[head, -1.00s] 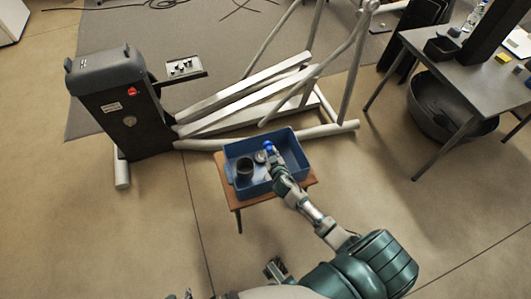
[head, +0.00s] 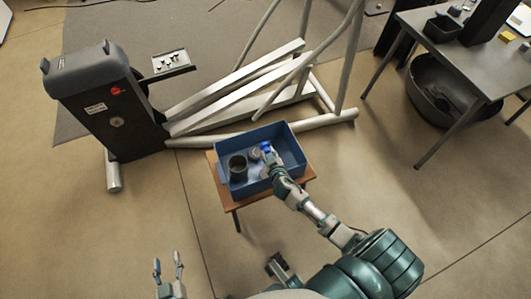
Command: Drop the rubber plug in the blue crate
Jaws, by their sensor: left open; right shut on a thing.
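The blue crate (head: 232,186) stands open on a small wooden table in the middle of the head view. My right gripper (head: 267,153) reaches into the space above the crate from the lower right. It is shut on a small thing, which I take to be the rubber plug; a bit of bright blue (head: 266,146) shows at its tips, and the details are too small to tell. My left gripper (head: 168,264) is open and empty at the lower left, well apart from the crate.
Inside the crate are a dark cup-like cylinder (head: 238,166) and a small greyish round piece (head: 255,155). The wooden table (head: 231,205) carries the crate. The elliptical machine (head: 115,110) stands behind and left. A dark desk (head: 465,60) is at right.

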